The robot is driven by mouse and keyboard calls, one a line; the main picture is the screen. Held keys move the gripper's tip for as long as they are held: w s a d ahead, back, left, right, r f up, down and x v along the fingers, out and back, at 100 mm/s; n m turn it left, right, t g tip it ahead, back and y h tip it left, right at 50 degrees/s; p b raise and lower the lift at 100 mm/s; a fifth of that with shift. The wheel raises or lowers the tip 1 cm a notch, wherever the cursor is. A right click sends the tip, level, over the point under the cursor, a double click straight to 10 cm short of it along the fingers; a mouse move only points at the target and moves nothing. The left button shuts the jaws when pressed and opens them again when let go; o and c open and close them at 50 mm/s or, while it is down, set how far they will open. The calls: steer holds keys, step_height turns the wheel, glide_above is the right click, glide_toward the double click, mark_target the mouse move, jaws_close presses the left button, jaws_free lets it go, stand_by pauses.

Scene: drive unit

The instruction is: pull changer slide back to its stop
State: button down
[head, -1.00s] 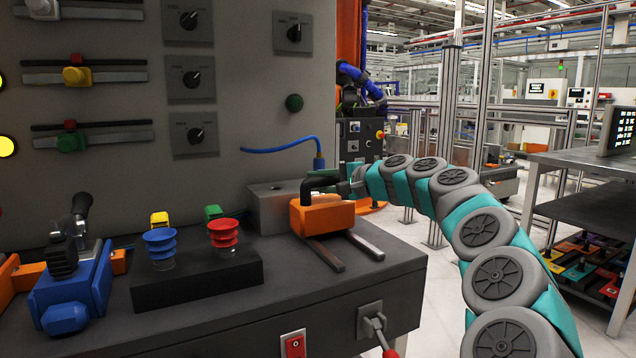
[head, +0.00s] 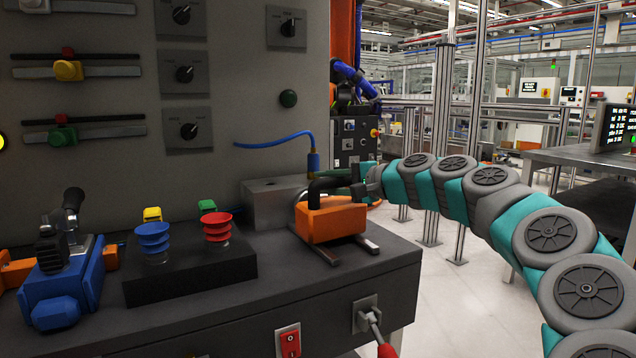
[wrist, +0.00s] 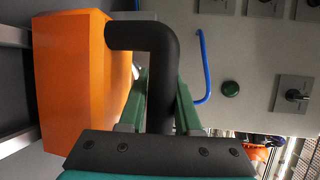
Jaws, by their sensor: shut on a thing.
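The changer slide is an orange block (head: 332,222) with a black bent handle, on two grey rails (head: 368,243) at the right end of the dark bench. A short length of rail shows in front of the block. My gripper (head: 354,180) is at the handle from the right, its fingertips partly hidden there. In the wrist view, the green fingers (wrist: 160,100) are on either side of the black handle (wrist: 162,75) and shut on it. The orange block (wrist: 72,75) fills the left of that view.
A grey box (head: 272,203) with a blue hose stands behind the slide. Red and blue suction cups on a black block (head: 190,275) and a blue clamp (head: 65,285) are to the left. A red-handled lever (head: 375,330) juts from the bench front.

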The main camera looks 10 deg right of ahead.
steer(key=shift+s+d+f, duration=0.1)
steer(key=shift+s+d, duration=0.05)
steer(key=shift+s, duration=0.25)
steer(key=c, duration=0.6)
jaws_free()
steer(key=shift+s, duration=0.1)
steer(key=shift+d, duration=0.1)
steer(key=v, duration=0.7)
steer(key=shift+s+d+b, duration=0.25)
steer(key=shift+s+b, duration=0.05)
steer(key=shift+b, duration=0.05)
